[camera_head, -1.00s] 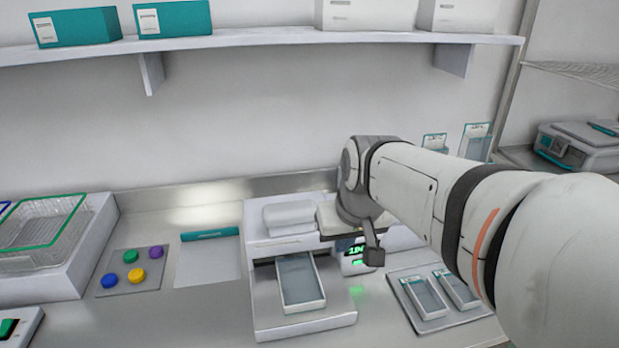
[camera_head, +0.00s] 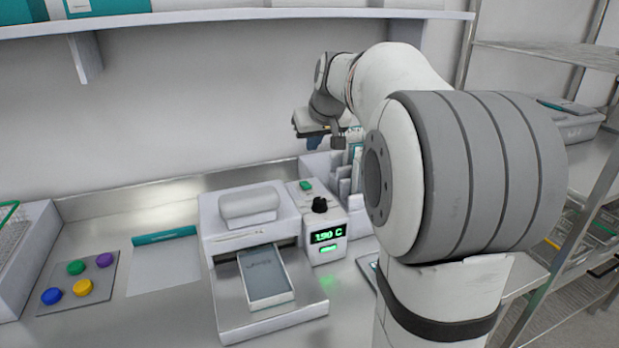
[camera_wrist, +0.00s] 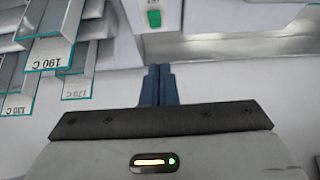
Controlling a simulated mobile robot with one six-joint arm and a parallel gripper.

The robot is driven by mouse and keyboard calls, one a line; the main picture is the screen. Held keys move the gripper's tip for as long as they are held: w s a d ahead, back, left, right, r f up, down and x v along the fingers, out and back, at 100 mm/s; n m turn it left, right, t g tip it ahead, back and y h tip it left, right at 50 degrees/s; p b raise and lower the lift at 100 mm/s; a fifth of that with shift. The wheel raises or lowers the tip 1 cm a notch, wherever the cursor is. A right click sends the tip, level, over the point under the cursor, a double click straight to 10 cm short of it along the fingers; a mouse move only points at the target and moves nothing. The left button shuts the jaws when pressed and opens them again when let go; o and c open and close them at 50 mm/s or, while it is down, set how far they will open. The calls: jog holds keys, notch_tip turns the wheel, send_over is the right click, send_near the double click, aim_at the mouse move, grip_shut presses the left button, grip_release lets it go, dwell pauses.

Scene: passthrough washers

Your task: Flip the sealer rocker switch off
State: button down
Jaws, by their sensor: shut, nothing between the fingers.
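The sealer (camera_head: 250,205) stands on the steel counter in the head view, with a pouch (camera_head: 266,277) on its front tray. Its control box on the right carries a small green rocker switch (camera_head: 306,186), a black knob (camera_head: 320,205) and a lit display (camera_head: 327,236) reading 190 C. The rocker switch also shows at the top of the wrist view (camera_wrist: 154,18). My gripper (camera_head: 316,143) is above and behind the control box in the head view. In the wrist view, its blue fingers (camera_wrist: 158,68) are together, empty and apart from the switch. Which way the rocker is tilted is unclear.
A holder with pouches (camera_head: 352,165) stands close right of the control box; labelled pouches (camera_wrist: 52,52) fill the left of the wrist view. A pad with colored buttons (camera_head: 72,288) lies at the left. A shelf (camera_head: 200,17) runs above the counter.

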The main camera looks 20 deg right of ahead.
send_over(304, 185)
jog(key=s, duration=0.1)
notch_tip(304, 185, down, 8)
jog(key=shift+s+a+f+p, duration=0.15)
jog(key=shift+f+p, duration=0.1)
jog(key=shift+p, duration=0.15)
jog(key=shift+s+f, duration=0.15)
jog(key=shift+f, duration=0.5)
jog(key=shift+s+f, duration=0.15)
jog(key=shift+f, duration=0.45)
jog(key=shift+s+f, duration=0.1)
jog(key=shift+f, duration=0.55)
